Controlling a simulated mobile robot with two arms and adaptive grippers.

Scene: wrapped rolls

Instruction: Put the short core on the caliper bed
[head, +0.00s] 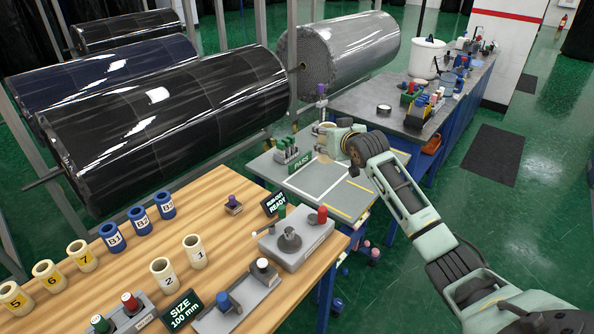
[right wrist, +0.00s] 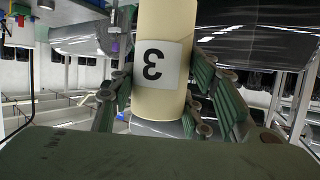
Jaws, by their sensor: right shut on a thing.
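My right gripper (head: 330,138) is shut on a cream core (right wrist: 160,22) marked 3, which also shows small in the head view (head: 324,152). In the right wrist view the core sits between the green finger pads (right wrist: 165,95), its label upside down. The gripper is over the grey PASS table, away from the wooden bench. A grey bed with a blue jaw and a black-and-white one, apparently the caliper bed (head: 250,297), lies on the bench's front beside the SIZE 100 mm sign (head: 183,310); no core shows on it. My left gripper is out of view.
Cream cores 1 (head: 195,252) and 2 (head: 164,276) stand on the wooden bench, with blue cores (head: 139,220) and yellow-numbered cores (head: 48,275) behind and left. The run-out fixture (head: 297,243) stands at the bench's right end. Small posts stand on the PASS table (head: 318,184).

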